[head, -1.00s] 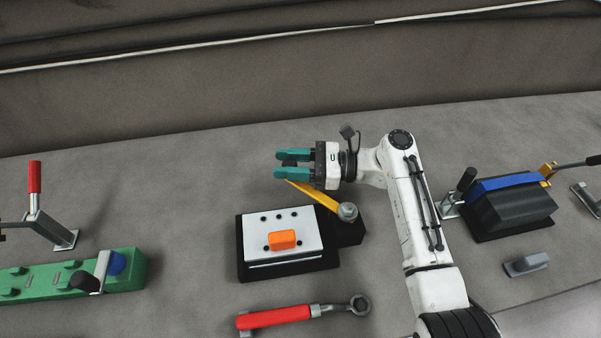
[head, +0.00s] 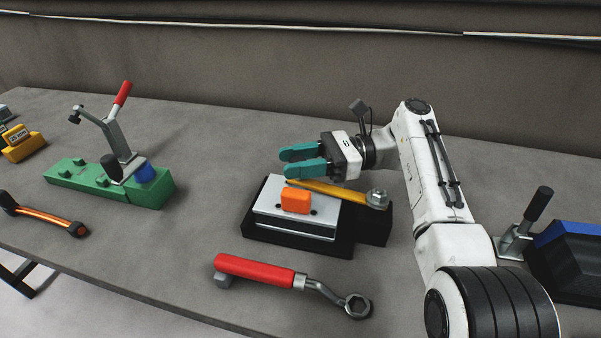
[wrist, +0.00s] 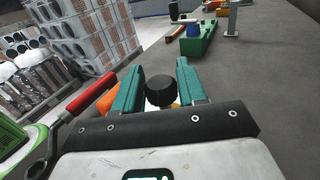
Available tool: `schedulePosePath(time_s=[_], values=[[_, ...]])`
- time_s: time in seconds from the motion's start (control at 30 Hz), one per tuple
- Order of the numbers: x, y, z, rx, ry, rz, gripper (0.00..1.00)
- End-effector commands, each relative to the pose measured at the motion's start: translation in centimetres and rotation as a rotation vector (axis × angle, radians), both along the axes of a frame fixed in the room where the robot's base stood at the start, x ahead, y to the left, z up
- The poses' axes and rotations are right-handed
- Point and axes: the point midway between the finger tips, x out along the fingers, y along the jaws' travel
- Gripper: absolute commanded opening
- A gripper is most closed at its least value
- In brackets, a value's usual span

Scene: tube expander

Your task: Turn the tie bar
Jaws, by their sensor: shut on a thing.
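The tie bar (head: 335,191) is a yellow bar running left from a metal bolt (head: 377,198) along the back edge of a white plate (head: 268,205) on a black base. Its left end carries a black knob (wrist: 160,92), seen in the wrist view between the teal fingers. My gripper (head: 303,160) is above the bar's left end, shut on this knob; in the head view the fingers hide it. An orange block (head: 295,200) sits on the plate.
A red-handled wrench (head: 290,280) lies in front of the base. A green fixture with a toggle clamp (head: 115,185) stands at the left, beyond free tabletop. A black and blue fixture (head: 570,265) is at the right. The table's front edge is close to the wrench.

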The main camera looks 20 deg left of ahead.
Motion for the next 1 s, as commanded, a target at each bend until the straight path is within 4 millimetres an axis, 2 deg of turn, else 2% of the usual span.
schedulePosePath(time_s=[0.63, 0.67, 0.87, 1.0], values=[[-0.21, -0.02, -0.10, -0.004, -0.001, 0.035, 0.00], [-0.21, -0.03, -0.10, -0.004, 0.000, 0.034, 0.43], [-0.22, 0.01, -0.07, -0.003, -0.001, 0.034, 0.62], [-0.22, 0.03, -0.05, -0.002, 0.000, 0.034, 0.62]])
